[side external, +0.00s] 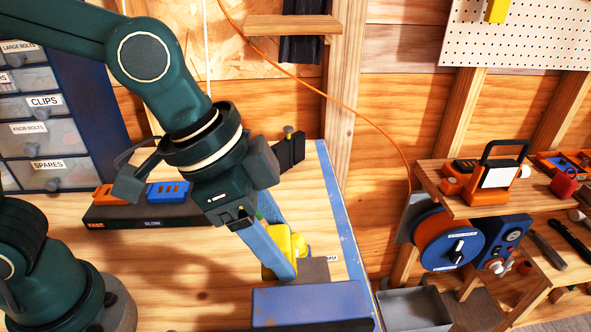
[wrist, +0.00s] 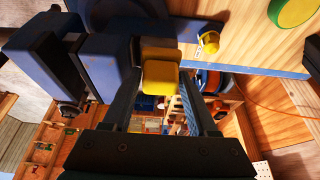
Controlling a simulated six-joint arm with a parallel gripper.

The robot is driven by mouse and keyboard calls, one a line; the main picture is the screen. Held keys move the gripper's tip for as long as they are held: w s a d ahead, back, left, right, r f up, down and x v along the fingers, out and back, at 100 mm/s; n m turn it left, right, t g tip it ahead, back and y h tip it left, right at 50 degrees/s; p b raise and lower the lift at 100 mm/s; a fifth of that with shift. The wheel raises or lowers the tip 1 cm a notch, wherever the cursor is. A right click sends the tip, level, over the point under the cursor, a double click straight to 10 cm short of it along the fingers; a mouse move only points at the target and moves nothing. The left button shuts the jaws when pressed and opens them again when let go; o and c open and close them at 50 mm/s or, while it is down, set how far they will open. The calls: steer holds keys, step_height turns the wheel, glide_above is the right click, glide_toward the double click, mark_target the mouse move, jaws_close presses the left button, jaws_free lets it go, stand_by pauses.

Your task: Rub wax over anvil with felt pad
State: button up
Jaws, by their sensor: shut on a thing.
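My gripper (wrist: 160,88) is shut on a yellow block, which I take to be the felt pad (wrist: 161,80); the block sits between the two fingertips in the wrist view. In the side view my gripper (side external: 284,268) points down at the workbench, and yellow (side external: 276,246) shows at its fingers. A blue vise-like body (side external: 310,306) stands just in front, with a flat grey surface (side external: 314,269) behind it that may be the anvil. It is close to the fingertips; I cannot tell whether the pad touches it. I cannot make out any wax on it.
A dark rack (side external: 132,213) with orange and blue blocks lies on the bench at left, before the labelled drawers (side external: 36,134). A grey bin (side external: 414,309) is beyond the blue bench edge (side external: 345,225). A shelf with tools (side external: 480,195) stands at right. An orange cord hangs behind.

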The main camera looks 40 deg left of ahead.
steer(key=shift+f, duration=1.1)
steer(key=shift+w+d+r, duration=0.1)
steer(key=shift+w+d, duration=1.85)
steer(key=shift+w, duration=0.05)
steer(key=shift+s+a, duration=1.95)
steer(key=shift+s, duration=0.05)
steer(key=shift+w+d, duration=1)
steer(key=shift+w+d, duration=0.95)
steer(key=shift+w, duration=0.05)
steer(key=shift+r, duration=3)
